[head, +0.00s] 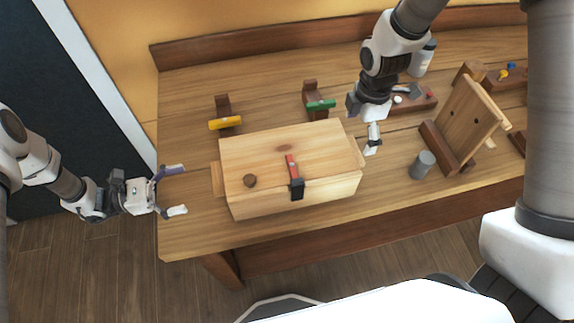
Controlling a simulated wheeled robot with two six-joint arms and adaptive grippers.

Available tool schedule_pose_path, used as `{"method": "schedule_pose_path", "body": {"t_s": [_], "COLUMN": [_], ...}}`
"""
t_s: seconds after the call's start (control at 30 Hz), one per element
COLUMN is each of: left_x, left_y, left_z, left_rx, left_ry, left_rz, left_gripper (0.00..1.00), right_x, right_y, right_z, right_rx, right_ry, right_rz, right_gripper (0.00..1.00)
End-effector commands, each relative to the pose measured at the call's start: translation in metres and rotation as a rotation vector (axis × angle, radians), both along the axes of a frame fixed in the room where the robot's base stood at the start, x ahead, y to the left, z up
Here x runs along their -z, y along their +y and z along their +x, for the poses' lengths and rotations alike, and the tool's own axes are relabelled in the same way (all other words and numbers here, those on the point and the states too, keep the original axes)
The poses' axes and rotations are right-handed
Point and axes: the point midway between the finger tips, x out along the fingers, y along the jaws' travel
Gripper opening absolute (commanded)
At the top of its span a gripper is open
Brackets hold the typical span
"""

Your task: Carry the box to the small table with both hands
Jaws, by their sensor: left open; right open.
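The box (265,163) is a pale wooden chest with a flat lid, a dark round knob and a red and black latch on its front. It sits on the wooden workbench (185,225). Small wooden handles stick out at its left and right ends. My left gripper (178,190) is open and empty, left of the box and apart from its left handle. My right gripper (370,142) is open beside the box's right end, close to the right handle; I cannot tell whether it touches. I cannot make out the small table in this view.
Behind the box are a yellow-handled item (225,123) and a green-handled item (320,104) on wooden stands. To the right are a grey cylinder (423,165) and an upright wooden board (468,122). A white jar (423,58) stands farther back. Floor shows at the lower left.

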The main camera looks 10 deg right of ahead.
Motion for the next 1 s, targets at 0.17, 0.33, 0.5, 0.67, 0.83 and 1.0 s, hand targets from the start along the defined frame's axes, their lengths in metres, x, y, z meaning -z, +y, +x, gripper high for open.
{"method": "schedule_pose_path", "body": {"t_s": [0.17,0.33,0.5,0.67,0.83,1.0], "left_x": [0.0,0.0,0.0,0.0,0.0,0.0], "left_y": [-0.009,-0.036,-0.064,-0.077,-0.078,-0.078], "left_z": [0.0,-0.001,-0.001,0.0,0.0,0.0], "left_rx": [0.003,0.005,0.004,0.001,0.0,0.0], "left_ry": [0.0,0.001,0.0,0.0,0.0,0.0], "left_rz": [0.0,0.0,0.0,0.0,0.0,0.0], "left_gripper": [1.0,1.0,1.0,1.0,1.0,0.79], "right_x": [0.01,0.037,0.064,0.077,0.078,0.078], "right_y": [0.0,0.0,0.0,0.0,0.0,0.0], "right_z": [0.0,-0.001,0.0,0.0,0.0,0.0], "right_rx": [0.0,0.0,0.0,0.0,0.0,0.0], "right_ry": [0.002,0.004,0.003,0.0,-0.001,0.0], "right_rz": [0.0,0.0,0.0,0.0,0.0,0.0], "right_gripper": [1.0,1.0,1.0,1.0,1.0,0.79]}}
